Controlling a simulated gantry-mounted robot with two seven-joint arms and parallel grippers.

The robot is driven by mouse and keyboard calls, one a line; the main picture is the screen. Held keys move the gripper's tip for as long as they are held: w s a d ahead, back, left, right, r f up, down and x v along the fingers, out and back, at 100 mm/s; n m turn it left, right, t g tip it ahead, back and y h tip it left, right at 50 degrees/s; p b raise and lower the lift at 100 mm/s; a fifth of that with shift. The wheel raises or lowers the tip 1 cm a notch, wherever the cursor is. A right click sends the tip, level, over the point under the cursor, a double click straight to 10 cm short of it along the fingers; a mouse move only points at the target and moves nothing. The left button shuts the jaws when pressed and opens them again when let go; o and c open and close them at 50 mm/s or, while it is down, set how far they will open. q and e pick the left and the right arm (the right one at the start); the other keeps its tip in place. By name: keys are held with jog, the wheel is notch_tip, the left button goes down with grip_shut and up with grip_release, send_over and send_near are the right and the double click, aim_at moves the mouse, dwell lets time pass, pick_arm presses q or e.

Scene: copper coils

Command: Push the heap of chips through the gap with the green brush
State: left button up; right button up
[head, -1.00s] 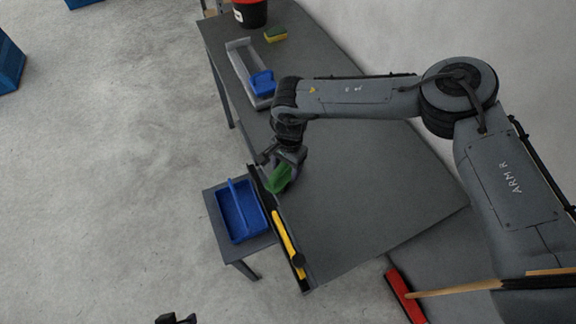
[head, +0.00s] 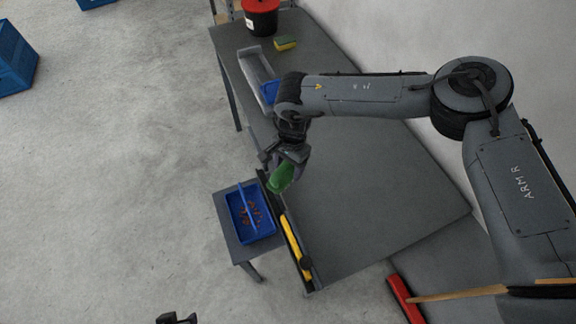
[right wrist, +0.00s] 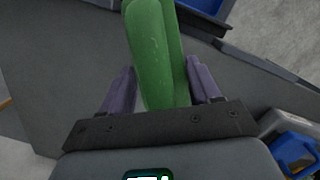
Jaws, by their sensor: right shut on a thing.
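My right gripper (head: 288,157) is shut on the green brush (head: 281,179) at the bench's left edge; the brush also shows between the purple fingers in the right wrist view (right wrist: 155,55). Reddish-brown chips (head: 252,215) lie in the blue tray (head: 233,220), which stands below that edge. No chips show on the bare bench top, though the arm and brush hide part of it. The gap in the edge strip (head: 306,285) is partly hidden by the brush. A small dark part at the bottom edge may be my left gripper (head: 175,319); its jaws are unclear.
The tray stands on a small grey side table (head: 228,228). A yellow bar (head: 291,240) lies along the edge strip. At the back are a grey trough (head: 252,66), a sponge (head: 285,43) and a red-lidded bucket (head: 262,22). A red broom (head: 404,296) is at lower right.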

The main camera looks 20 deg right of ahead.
jog(key=shift+r+p, duration=0.8)
jog(key=shift+r, duration=0.45)
